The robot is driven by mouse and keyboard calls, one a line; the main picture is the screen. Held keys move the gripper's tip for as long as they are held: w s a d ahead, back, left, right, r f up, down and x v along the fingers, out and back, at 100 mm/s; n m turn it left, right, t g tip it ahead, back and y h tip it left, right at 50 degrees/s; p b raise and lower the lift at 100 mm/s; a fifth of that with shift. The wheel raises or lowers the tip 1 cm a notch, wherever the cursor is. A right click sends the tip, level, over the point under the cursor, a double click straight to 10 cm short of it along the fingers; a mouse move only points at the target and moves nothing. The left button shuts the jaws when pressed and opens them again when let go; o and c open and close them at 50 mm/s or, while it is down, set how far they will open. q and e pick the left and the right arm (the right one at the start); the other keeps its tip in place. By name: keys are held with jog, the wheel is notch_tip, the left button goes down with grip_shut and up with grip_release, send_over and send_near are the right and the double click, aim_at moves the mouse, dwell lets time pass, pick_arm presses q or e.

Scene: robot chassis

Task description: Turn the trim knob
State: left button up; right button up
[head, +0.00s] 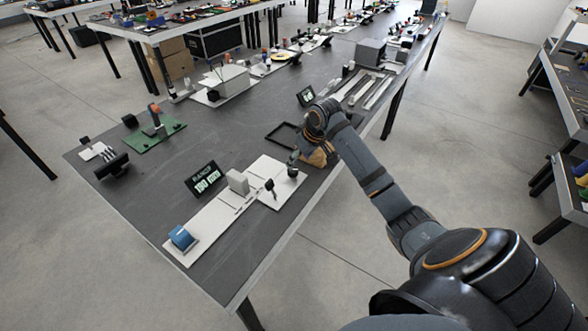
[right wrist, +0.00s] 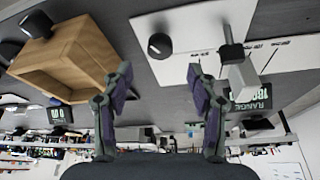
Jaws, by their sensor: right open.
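A short round black knob (head: 292,172) stands on a white plate (head: 262,170) at the near edge of the table; I take it as the trim knob. The knob also shows in the right wrist view (right wrist: 160,46), beyond the fingers and left of the gap's middle. A taller black-topped lever or knob (head: 270,188) stands on the same plate, and also shows in the right wrist view (right wrist: 231,52). My right gripper (head: 297,157) is open and empty, close to the short knob but apart from it. My left gripper is not in view.
A wooden box (right wrist: 70,62) stands beside the plate, close to my right gripper. A display (head: 203,180), a grey block (head: 238,182) and a blue part (head: 182,238) lie left along the table. A black frame (head: 284,136) lies behind. The table's middle is clear.

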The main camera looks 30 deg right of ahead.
aim_at(293, 170)
jog(key=x, duration=0.7)
jog(key=shift+w+f, duration=0.2)
jog(key=shift+f, duration=0.05)
jog(key=shift+c, duration=0.5)
